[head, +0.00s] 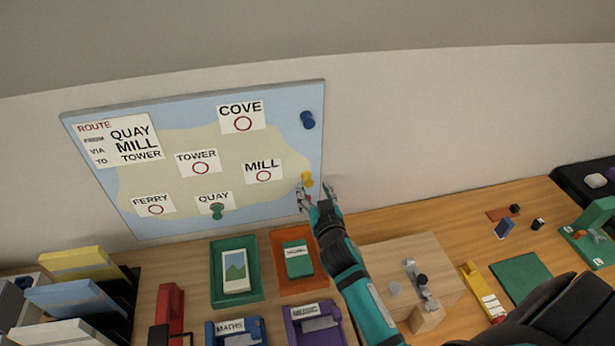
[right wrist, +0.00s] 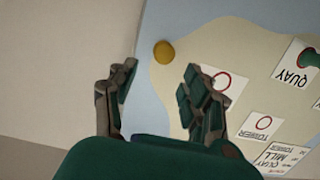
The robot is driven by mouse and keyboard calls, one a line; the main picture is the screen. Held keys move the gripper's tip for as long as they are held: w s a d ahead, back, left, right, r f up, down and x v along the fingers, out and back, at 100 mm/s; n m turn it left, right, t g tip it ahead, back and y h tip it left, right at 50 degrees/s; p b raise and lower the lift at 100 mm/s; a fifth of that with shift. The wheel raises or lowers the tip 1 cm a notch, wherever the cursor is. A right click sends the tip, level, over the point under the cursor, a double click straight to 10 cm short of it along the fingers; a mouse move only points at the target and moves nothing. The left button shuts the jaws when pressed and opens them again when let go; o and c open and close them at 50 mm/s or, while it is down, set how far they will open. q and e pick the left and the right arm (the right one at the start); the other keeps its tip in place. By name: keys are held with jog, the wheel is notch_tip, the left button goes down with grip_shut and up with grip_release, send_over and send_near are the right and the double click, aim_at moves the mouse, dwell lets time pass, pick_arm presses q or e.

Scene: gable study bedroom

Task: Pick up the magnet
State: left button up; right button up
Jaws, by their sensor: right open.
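A yellow magnet (head: 307,179) sits on the right edge of the map board (head: 90,180), below a blue magnet (head: 308,120). A green magnet (head: 217,210) is at the QUAY label. My right gripper (head: 316,193) is open, just below and right of the yellow magnet. In the right wrist view the yellow magnet (right wrist: 164,52) shows just beyond the gap between the open fingers (right wrist: 157,82), with nothing held between them. The green magnet (right wrist: 310,58) is at the right edge of that view. My left gripper is out of view.
The desk below holds a green tray (head: 220,297), an orange tray (head: 277,245), labelled MATHS and purple holders, and a wooden board with a metal fitting (head: 400,250). A green mat (head: 520,278) lies at the right. The wall right of the map is bare.

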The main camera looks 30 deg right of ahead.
aim_at(309, 183)
jog(key=shift+w+f, duration=0.1)
jog(key=shift+w, duration=0.25)
jog(key=x, duration=0.1)
jog(key=p+x, duration=0.1)
jog(key=x, duration=0.1)
jog(key=shift+w+f, duration=0.2)
jog(key=shift+f, duration=0.15)
jog(key=shift+w+d+f, duration=0.1)
jog(key=shift+w+f, duration=0.05)
jog(key=shift+w, duration=0.35)
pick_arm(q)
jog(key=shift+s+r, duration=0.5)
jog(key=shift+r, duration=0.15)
pick_arm(e)
jog(key=c, duration=0.9)
